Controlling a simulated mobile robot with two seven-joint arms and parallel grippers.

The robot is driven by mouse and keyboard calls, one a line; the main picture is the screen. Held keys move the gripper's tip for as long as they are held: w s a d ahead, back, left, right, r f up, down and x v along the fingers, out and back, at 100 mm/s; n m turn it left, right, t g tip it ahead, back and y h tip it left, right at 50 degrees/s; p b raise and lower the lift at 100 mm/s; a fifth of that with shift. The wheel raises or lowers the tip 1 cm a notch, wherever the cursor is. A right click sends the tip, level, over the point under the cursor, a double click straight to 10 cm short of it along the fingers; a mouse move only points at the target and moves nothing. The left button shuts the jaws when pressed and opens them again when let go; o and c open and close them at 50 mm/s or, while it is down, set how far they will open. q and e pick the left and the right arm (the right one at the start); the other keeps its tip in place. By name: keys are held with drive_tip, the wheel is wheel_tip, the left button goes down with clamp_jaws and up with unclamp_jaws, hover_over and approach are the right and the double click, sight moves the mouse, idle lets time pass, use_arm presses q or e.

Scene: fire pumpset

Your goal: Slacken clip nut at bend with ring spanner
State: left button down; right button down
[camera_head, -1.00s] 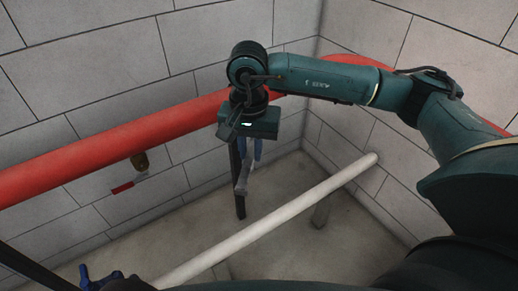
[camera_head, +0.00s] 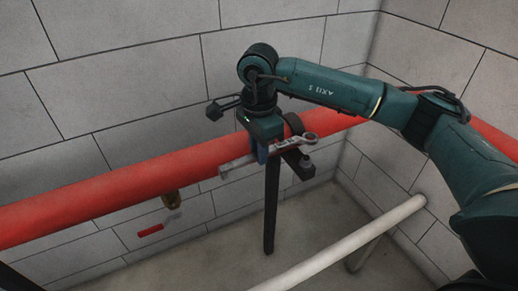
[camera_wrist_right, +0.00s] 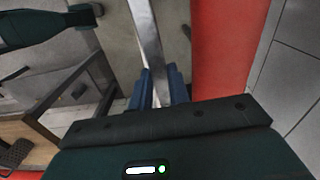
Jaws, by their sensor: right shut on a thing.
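My right gripper (camera_head: 262,152) is shut on a grey steel ring spanner (camera_head: 291,145), in front of the red pipe. The spanner lies nearly level, its ring end to the right and its other end to the left of the fingers. In the right wrist view, the blue fingers (camera_wrist_right: 158,88) hold the spanner shank (camera_wrist_right: 146,32) beside the red pipe. A dark clip bracket (camera_head: 296,160) with a small grey nut or bolt end (camera_head: 307,168) sits just below the ring end. I cannot tell whether the ring touches the nut. My left gripper is out of view.
The red pipe (camera_head: 100,196) runs along the block wall. A dark post (camera_head: 271,215) stands under the clip. A brass valve (camera_head: 172,198) with a red handle (camera_head: 150,230) hangs left. A white pipe (camera_head: 350,240) crosses low at right.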

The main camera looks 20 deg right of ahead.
drive_tip(key=shift+f+b, duration=0.1)
drive_tip(key=shift+b, duration=0.2)
use_arm(q)
drive_tip(key=b, duration=0.2)
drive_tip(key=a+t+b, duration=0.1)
drive_tip(key=b, duration=0.1)
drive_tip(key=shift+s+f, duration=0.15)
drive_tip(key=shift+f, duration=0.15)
use_arm(e)
wheel_tip(320, 180, down, 5)
drive_tip(key=shift+r, duration=0.1)
